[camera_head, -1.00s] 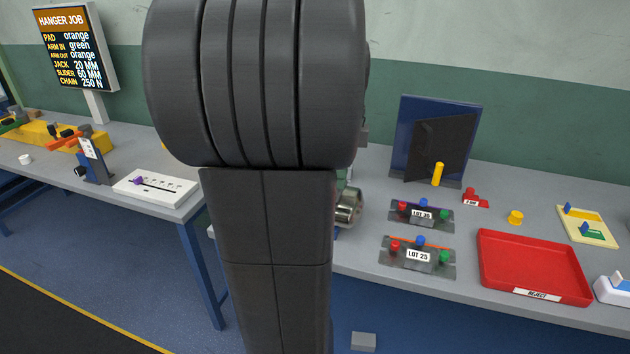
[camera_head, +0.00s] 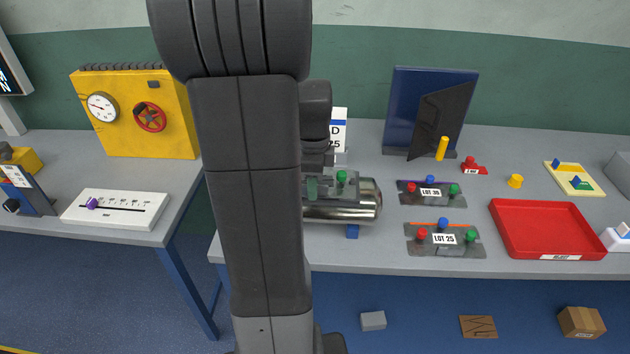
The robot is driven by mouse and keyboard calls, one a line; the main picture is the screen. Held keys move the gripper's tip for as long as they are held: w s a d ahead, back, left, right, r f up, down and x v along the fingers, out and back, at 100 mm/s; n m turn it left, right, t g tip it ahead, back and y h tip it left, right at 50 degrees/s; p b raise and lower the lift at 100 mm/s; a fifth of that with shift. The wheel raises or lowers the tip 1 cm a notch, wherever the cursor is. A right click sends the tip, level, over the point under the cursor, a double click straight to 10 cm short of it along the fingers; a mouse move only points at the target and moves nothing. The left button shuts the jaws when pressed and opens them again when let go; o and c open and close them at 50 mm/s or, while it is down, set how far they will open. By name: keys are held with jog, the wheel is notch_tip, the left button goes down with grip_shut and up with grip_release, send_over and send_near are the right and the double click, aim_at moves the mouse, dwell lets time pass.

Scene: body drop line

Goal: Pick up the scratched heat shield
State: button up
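Two grey plates lie on the right bench, each with red, blue and green knobs. The rear plate (camera_head: 417,200) has a purple strip and a label that seems to read LOT 35. The front plate (camera_head: 464,248) has an orange strip and a LOT 25 label. Another grey plate (camera_head: 345,191) with a green knob sits on a shiny metal cylinder (camera_head: 350,213), partly hidden by my arm. I cannot tell which is scratched. My gripper (camera_head: 318,158) shows only as a dark part beside my arm, above the cylinder; its fingers are hidden.
A red REJECT tray (camera_head: 545,229) stands right of the plates. A blue panel stand (camera_head: 400,100) with a dark hinged board is behind. A sign (camera_head: 338,128) stands behind the cylinder. A yellow gauge box (camera_head: 125,130) and white slider (camera_head: 116,210) are on the left bench.

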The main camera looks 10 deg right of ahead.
jog(key=shift+f, duration=0.2)
grip_shut()
